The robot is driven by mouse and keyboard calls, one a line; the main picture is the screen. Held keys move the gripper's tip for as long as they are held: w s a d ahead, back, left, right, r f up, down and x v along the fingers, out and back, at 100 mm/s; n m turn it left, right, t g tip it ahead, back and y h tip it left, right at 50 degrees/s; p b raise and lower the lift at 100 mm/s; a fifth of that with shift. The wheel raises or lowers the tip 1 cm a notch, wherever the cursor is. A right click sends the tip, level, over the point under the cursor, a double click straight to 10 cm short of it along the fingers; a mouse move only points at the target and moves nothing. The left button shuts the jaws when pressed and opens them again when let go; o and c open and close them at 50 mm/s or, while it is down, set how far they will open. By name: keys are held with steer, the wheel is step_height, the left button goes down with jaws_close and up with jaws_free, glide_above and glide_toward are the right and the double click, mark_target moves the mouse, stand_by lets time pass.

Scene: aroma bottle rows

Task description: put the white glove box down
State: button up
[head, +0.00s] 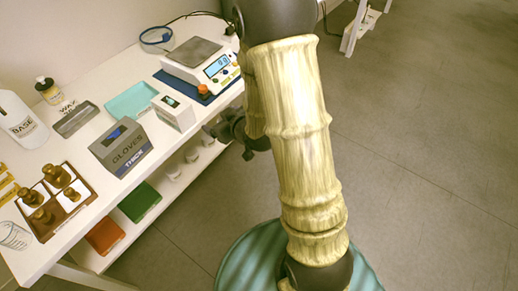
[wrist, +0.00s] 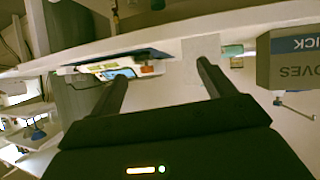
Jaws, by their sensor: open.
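The white glove box (head: 174,112) stands upright on the white table, between the grey glove box and the scale. It has a dark teal opening or picture on its top. In the wrist view a pale box face (wrist: 202,48), which looks like the white box, lies just past the tip of the right finger. My gripper (wrist: 162,76) is open, with nothing between its fingers. In the head view my gripper is partly hidden by my arm, at the table's front edge, to the right of the white box. I cannot tell whether a finger touches the box.
A grey glove box (head: 121,148) stands close on the left. The scale (head: 200,62) on a blue mat is behind right. A teal tray (head: 131,101) lies behind the boxes. A wooden bottle rack (head: 70,215) is front left. A lower shelf holds green (head: 140,202) and orange trays (head: 105,237).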

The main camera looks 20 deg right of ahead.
steer(key=s+d+r+m+g+h, duration=0.2)
steer(key=s+d+g, duration=0.1)
steer(key=s, duration=0.5)
steer(key=s+d+r+m+g+h, duration=0.2)
steer(key=s+g, duration=0.3)
steer(key=s, duration=0.4)
steer(key=shift+s+d+m+g, duration=0.2)
steer(key=shift+d+m+g, duration=0.25)
steer(key=shift+m, duration=0.15)
